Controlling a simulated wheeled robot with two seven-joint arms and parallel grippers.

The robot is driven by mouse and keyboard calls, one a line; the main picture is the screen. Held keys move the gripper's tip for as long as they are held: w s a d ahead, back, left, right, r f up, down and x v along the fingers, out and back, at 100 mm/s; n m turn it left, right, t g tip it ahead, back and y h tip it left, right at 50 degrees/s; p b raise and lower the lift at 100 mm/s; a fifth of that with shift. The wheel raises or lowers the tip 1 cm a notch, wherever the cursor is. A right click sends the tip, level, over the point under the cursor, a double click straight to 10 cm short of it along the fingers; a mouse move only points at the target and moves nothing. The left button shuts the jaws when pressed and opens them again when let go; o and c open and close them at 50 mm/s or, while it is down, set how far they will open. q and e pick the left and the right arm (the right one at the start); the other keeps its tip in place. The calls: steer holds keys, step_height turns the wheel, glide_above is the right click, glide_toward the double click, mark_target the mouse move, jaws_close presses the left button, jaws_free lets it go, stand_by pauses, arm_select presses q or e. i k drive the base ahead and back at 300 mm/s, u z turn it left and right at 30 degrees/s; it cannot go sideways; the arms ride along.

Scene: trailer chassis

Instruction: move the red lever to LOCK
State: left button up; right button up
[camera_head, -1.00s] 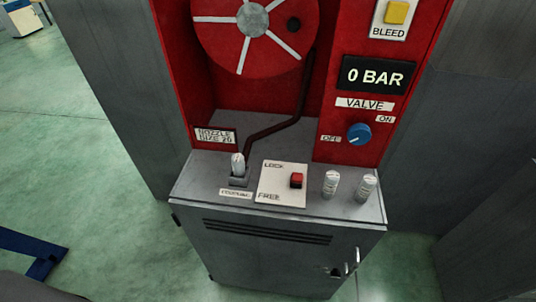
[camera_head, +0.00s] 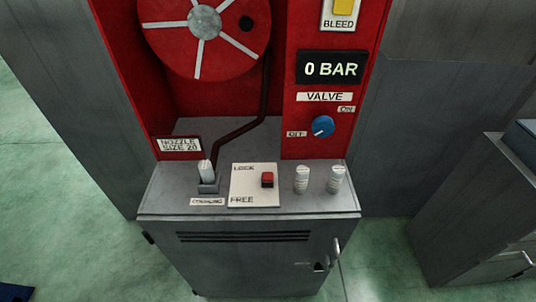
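The red lever (camera_head: 267,179) is a small red block on a white plate (camera_head: 246,196) on top of the grey cabinet. The plate reads LOCK at its upper left and FREE at its lower left. The lever sits on the right side of the plate, about midway between the two words, a little nearer LOCK in the picture. Its exact setting cannot be told from this angle. Neither of my grippers shows in the head view.
A nozzle in a holder (camera_head: 207,176) stands left of the plate. Two ribbed pale nozzles (camera_head: 302,180) (camera_head: 336,180) stand right of it. The red panel behind has a blue valve knob (camera_head: 322,126) and a 0 BAR display (camera_head: 332,68). Green floor lies around the cabinet (camera_head: 250,255).

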mark_target(267, 176)
steer(key=z, duration=2.45)
steer(key=i, duration=1.85)
steer(key=u, duration=3.1)
